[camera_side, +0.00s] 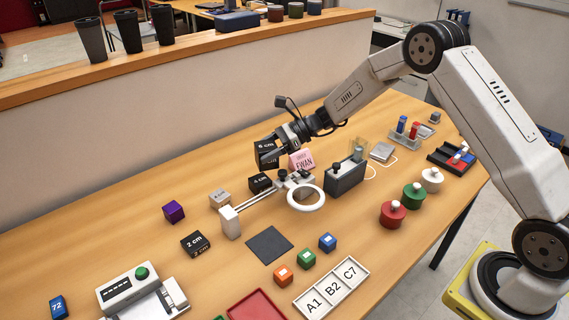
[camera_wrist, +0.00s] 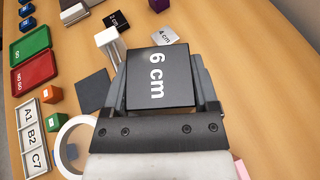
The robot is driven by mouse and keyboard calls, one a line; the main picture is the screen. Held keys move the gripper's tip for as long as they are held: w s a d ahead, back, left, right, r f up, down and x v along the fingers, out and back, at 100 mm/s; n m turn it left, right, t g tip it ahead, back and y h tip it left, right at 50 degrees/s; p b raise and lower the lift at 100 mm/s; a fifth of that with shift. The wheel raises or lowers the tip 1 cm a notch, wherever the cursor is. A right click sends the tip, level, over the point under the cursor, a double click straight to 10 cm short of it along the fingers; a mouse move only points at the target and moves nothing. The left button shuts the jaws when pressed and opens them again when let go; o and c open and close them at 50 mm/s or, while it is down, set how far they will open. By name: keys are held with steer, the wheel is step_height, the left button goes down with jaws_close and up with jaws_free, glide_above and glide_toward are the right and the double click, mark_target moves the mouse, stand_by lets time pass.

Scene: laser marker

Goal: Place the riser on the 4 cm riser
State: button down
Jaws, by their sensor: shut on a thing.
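My gripper (camera_side: 272,148) is shut on a black riser marked 6 cm (camera_side: 265,155), held above the table at the back. In the wrist view, the 6 cm riser (camera_wrist: 160,76) sits between the fingers with its label up. A black riser that appears marked 4 cm (camera_side: 260,183) stands on the table below the held one. A black 2 cm riser (camera_side: 195,243) lies nearer the front left.
A device with a white ring (camera_side: 306,198) and rods stands close to the right of the black risers. A pink block (camera_side: 301,160) is beside my gripper. A purple cube (camera_side: 174,211) stands left. A dark square mat (camera_side: 270,245) lies in front.

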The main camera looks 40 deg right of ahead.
steer(key=shift+w+a+f, duration=0.1)
steer(key=shift+w+f, duration=1.35)
steer(key=shift+f, duration=0.1)
steer(key=shift+w+f, duration=0.25)
steer(key=shift+f, duration=1.6)
steer(key=shift+f, duration=0.15)
jaws_free()
steer(key=v, duration=1.2)
